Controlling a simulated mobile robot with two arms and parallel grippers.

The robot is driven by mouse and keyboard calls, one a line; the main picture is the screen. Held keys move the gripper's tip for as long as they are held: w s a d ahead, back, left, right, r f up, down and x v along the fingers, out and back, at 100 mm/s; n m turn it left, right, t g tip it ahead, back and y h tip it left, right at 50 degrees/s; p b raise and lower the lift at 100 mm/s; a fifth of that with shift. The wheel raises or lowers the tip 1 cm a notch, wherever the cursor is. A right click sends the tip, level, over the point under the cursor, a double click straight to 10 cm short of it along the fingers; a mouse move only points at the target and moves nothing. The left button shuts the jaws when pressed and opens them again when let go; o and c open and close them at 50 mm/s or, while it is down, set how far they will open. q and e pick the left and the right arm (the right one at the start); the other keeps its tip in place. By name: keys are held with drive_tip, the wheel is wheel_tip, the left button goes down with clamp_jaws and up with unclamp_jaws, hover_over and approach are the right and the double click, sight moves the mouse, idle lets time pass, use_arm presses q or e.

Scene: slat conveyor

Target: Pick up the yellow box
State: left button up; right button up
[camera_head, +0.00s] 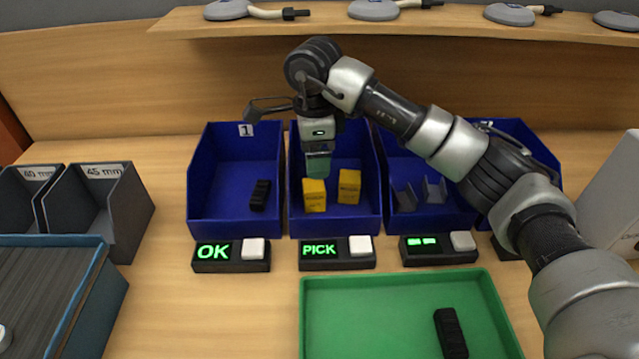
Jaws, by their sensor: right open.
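Two yellow boxes stand in the second blue bin (335,222). The left yellow box (314,195) is nearest my right gripper (318,170); the right yellow box (349,187) stands a little apart from it. My right gripper points down over this bin, just above the left yellow box, and is open. Its fingertips look greenish and hold nothing that I can see. Whether they touch the box cannot be told. My left gripper is not in view.
Blue bin 1 (203,180) at left holds a black part (260,195). Blue bins with grey brackets (434,190) stand right. A "PICK" display (337,253) sits before the second bin. A green tray (380,315) in front holds a black part (451,333). A wooden shelf (420,22) runs behind.

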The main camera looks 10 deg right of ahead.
sight(314, 184)
drive_tip(key=f, duration=0.3)
drive_tip(key=shift+s+a+f, duration=0.2)
drive_tip(key=shift+s+f, duration=0.1)
drive_tip(key=shift+s, duration=0.05)
drive_tip(key=shift+f+p, duration=0.35)
drive_tip(key=shift+f, duration=0.25)
wheel_tip(314, 184, down, 4)
drive_tip(key=shift+s+a+r+p, duration=0.1)
drive_tip(key=shift+s+r+p, duration=0.1)
drive_tip(key=shift+p, duration=0.3)
drive_tip(key=shift+f, duration=0.45)
drive_tip(key=shift+w, duration=0.1)
drive_tip(key=c, duration=1)
drive_tip(key=shift+r, duration=0.15)
